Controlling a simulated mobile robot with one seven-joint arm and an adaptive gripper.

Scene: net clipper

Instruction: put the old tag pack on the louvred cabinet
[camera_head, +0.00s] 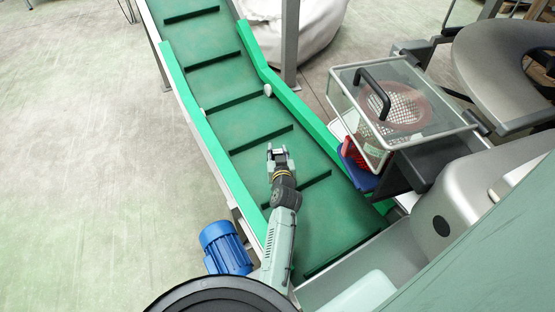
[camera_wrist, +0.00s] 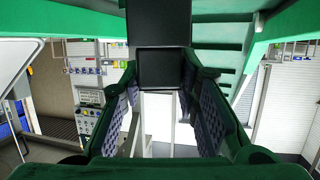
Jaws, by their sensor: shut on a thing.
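My gripper (camera_head: 278,152) is above the green conveyor belt in the head view. In the wrist view its two fingers (camera_wrist: 163,88) stand on either side of a black, box-like thing (camera_wrist: 162,68), and they are shut on it. It is likely the old tag pack, but no label shows. In the head view it is too small to make out. I cannot pick out the louvred cabinet for sure in either view.
The green conveyor (camera_head: 262,122) with raised cleats runs under my arm. A blue motor (camera_head: 226,248) is beside it. At right are a clear-lidded basket (camera_head: 403,100), a blue bin (camera_head: 357,172) and a grey seat (camera_head: 505,62). A control panel (camera_wrist: 90,118) shows in the wrist view. Floor at left is clear.

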